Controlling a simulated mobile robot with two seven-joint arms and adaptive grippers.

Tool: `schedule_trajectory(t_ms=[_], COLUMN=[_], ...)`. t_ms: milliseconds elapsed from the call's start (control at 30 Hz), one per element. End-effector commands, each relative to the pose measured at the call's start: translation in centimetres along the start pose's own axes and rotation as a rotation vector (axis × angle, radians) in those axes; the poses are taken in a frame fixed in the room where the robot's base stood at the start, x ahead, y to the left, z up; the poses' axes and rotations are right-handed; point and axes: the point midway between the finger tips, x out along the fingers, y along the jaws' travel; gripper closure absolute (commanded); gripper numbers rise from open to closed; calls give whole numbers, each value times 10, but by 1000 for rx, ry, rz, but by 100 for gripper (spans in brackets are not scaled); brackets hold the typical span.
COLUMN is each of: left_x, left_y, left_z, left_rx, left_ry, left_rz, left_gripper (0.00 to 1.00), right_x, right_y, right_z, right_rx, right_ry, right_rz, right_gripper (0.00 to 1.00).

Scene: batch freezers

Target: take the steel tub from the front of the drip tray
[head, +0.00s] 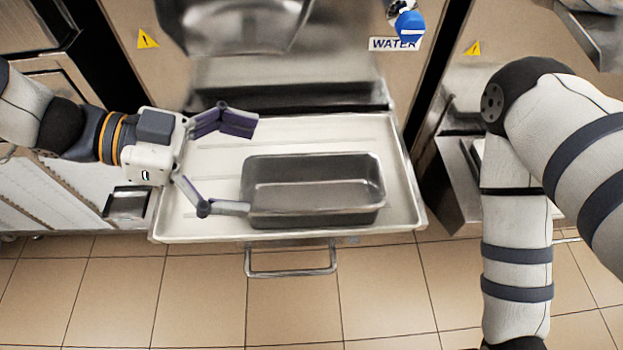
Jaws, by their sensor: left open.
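The steel tub (325,217), grey, rectangular and empty, sits upright on the front right part of the white drip tray (402,205). My left gripper (245,165) reaches in from the left, at the tub's left end. Its fingers are spread wide, one behind and one in front. The front fingertip overlaps the tub's front left edge in the head view; I cannot tell whether they touch. The rear finger is over bare tray behind the tub's left end. My right arm hangs at the right, and its gripper is out of view below.
A steel freezer front (290,80) rises behind the tray. A metal bar handle (290,273) sticks out below the tray's front edge. A blue tap knob (408,27) is above a WATER label. The tiled floor (380,300) in front is clear.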

Motion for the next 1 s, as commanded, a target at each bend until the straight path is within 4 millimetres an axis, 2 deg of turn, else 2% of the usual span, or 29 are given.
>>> schedule_trajectory(t_ms=[33, 167, 400, 500, 667, 700, 733, 900, 933, 1000], left_x=[10, 26, 68, 76, 76, 76, 76, 76, 76, 76], left_y=[1, 1, 4, 3, 3, 3, 3, 3, 3, 3], left_z=[2, 2, 11, 10, 9, 9, 9, 9, 9, 10], left_rx=[-5, -4, -2, 0, 2, 2, 2, 1, 1, 0], left_ry=[2, 1, 1, 0, -1, -1, -1, -1, -1, -1], left_rz=[3, 1, 1, -2, -2, -2, -2, -2, -2, -2], left_gripper=[0, 0, 0, 0, 0, 2, 9, 48, 52, 53], right_x=[3, 4, 10, 10, 10, 9, 9, 10, 10, 10], right_y=[0, 0, 0, 0, 0, 0, 0, 0, 0, 0], right_z=[1, 2, 4, 4, 4, 4, 4, 4, 4, 4], right_rx=[0, 0, -1, -1, -1, -1, -1, -1, -1, -1], right_ry=[-7, -11, -23, -24, -23, -23, -23, -23, -23, -23], right_rz=[0, 1, 1, 1, 1, 1, 1, 1, 1, 1], right_gripper=[60, 60, 60, 60, 60, 60, 60, 60, 60, 60])
